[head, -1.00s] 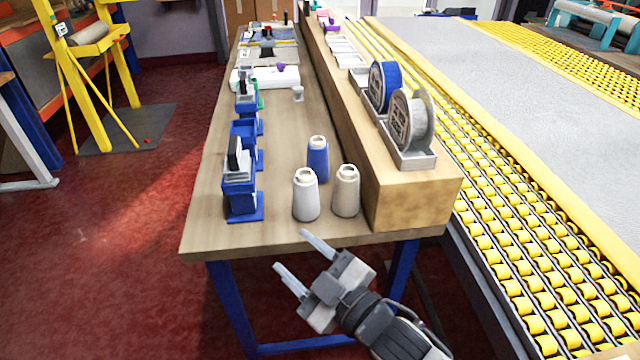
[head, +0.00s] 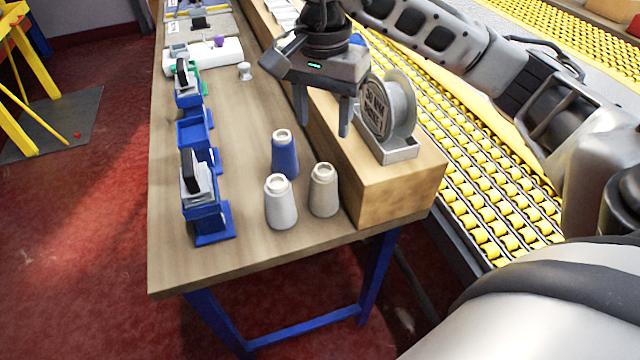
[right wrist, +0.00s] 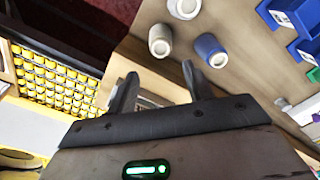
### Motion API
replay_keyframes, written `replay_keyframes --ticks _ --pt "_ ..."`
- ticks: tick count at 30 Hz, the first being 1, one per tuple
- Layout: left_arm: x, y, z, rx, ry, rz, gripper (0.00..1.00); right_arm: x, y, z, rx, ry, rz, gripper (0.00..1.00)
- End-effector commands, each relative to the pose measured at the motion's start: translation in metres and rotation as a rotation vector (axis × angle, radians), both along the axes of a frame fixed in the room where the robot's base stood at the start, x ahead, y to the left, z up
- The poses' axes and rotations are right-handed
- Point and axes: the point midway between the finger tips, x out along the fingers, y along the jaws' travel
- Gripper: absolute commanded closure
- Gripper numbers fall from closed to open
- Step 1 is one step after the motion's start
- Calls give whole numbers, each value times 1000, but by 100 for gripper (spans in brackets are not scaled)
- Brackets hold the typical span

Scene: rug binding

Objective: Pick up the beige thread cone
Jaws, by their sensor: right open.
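The beige thread cone (head: 323,191) stands upright near the front of the wooden table, close to the wooden ledge. A white cone (head: 281,203) stands just left of it and a blue cone (head: 284,154) behind them. My right gripper (head: 324,122) points down, open and empty, above and behind the beige cone, near the ledge. In the right wrist view the beige cone (right wrist: 160,42) lies beyond the open fingers (right wrist: 157,95), with the white cone (right wrist: 184,8) and blue cone (right wrist: 211,50) beside it. My left gripper is not in view.
The wooden ledge (head: 400,195) carries a grey spool (head: 392,108) in a metal holder, close to my right gripper. Blue dispensers (head: 205,200) line the table's left side. The table (head: 240,245) is bare in front of the cones.

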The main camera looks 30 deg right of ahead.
Motion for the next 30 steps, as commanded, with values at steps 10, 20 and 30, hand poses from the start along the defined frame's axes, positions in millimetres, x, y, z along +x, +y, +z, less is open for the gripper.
replay_keyframes --ticks 10,20,30 --pt "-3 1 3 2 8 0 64 -1 1 -73 5 7 1 49" --pt "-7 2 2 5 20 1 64 0 -1 -101 6 5 0 49" --pt "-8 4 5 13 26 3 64 3 -5 -144 7 3 2 49"
